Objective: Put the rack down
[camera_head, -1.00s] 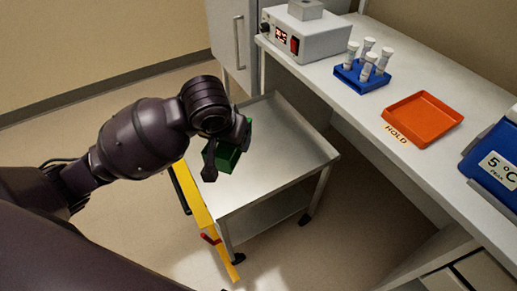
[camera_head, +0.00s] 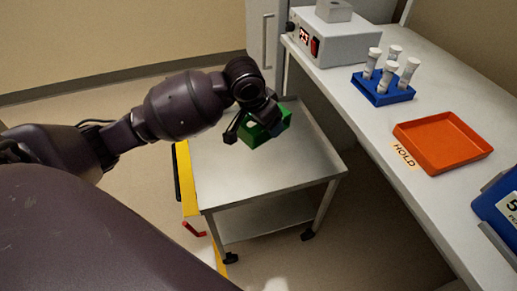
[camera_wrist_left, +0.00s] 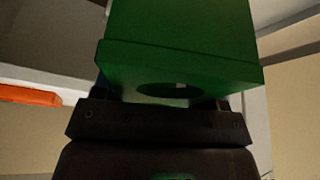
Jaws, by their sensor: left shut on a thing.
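My left gripper (camera_head: 256,122) is shut on a green rack (camera_head: 272,127) and holds it over the metal cart (camera_head: 235,175), towards its back. In the left wrist view the green rack (camera_wrist_left: 185,45) fills the upper middle, with a round hole in its near face, close against the gripper (camera_wrist_left: 160,115). I cannot tell the gap between the rack and the cart top. No tubes show in the green rack. My right gripper is not in view.
The bench at the right carries a blue rack (camera_head: 383,90) with several white-capped tubes, an orange tray (camera_head: 442,143) beside a HOLD label (camera_head: 403,155), a grey device (camera_head: 335,42) and a blue box (camera_head: 497,207). The cart top is otherwise clear, with a yellow strip (camera_head: 186,180) along its left side.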

